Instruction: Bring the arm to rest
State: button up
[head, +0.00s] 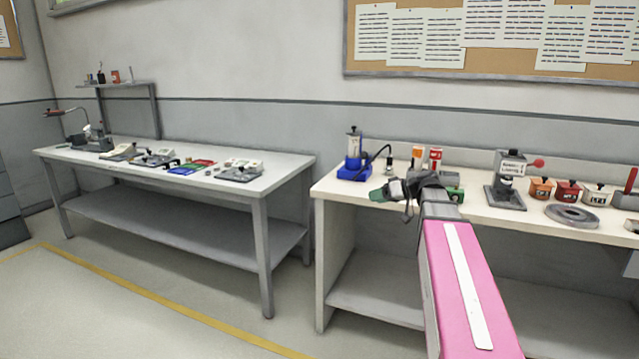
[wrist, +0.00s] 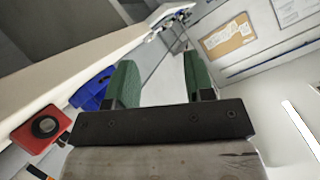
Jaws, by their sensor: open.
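My gripper (wrist: 157,82) shows in the wrist view with its two green fingers apart and nothing between them. In the head view my gripper (head: 378,195) is at the left front edge of the right workbench (head: 330,187). My pink arm reaches forward to it from the bottom of the picture. The gripper looks close to the blue-based device (head: 353,165), in front of it; I cannot tell whether they touch. Part of the bench top is hidden behind my wrist.
Red and orange-topped containers (head: 435,159), a grey stand (head: 508,180), small labelled boxes (head: 568,192) and a grey ring (head: 572,216) stand on the right bench. A left workbench (head: 290,165) holds several tools. A gap separates the benches. The floor (head: 130,318) at left is clear.

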jog(key=s+f+m+g+h, duration=0.1)
jog(key=s+f+h, duration=0.3)
jog(key=f, duration=0.6)
jog(key=s+f+m+g+h, duration=0.2)
jog(key=s+f+m+h, duration=0.1)
jog(key=s+f, duration=0.6)
jog(key=s+a+f+m+g+h, duration=0.1)
jog(key=s+f+h, duration=0.4)
jog(key=f, duration=0.8)
jog(key=shift+s+f+m+g, duration=0.2)
jog(key=shift+s+m+g, duration=0.5)
jog(key=shift+s+m, duration=0.35)
